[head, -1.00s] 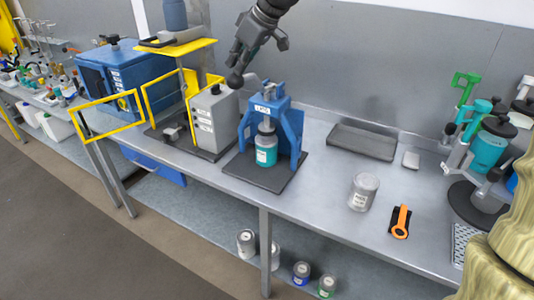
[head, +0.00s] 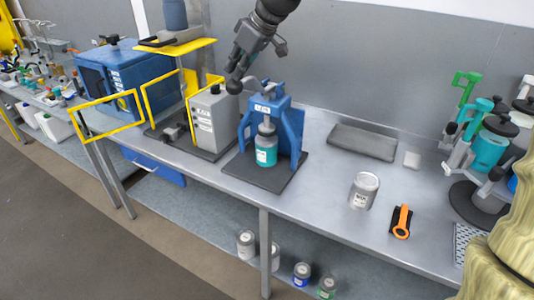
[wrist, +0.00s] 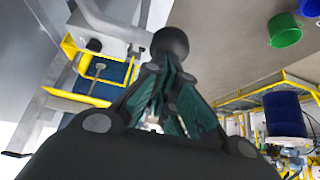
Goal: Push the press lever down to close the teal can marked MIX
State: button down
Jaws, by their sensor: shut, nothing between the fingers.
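The blue press (head: 291,122) stands on a dark base plate on the bench. The teal can (head: 266,155) stands upright in it, under the press head; its label is too small to read. The press lever (head: 251,81) reaches up and left from the press top and ends in a black ball knob (head: 234,86). My gripper (head: 238,70) is shut and empty, right above the knob, and seems to touch it. In the wrist view the knob (wrist: 171,42) is large, at the tips of my fingers.
A grey box unit (head: 213,120) with a yellow guard stands close left of the press. The bench between the press and the grey can is clear.

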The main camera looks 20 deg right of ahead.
aim_at(236, 83)
jog(key=shift+a+f, duration=0.1)
jog(key=shift+f, duration=0.3)
jog(key=shift+s+a+f+b, duration=0.2)
jog(key=shift+f+b, duration=0.3)
jog(key=shift+f, duration=0.55)
dwell(0.4)
jog(key=shift+s+a+f+b, duration=0.1)
jog(key=shift+f+b, duration=0.15)
jog(key=shift+f, duration=0.15)
jog(key=shift+s+a+f+b, duration=0.1)
jog(key=shift+f+b, duration=0.15)
jog(key=shift+f, duration=0.25)
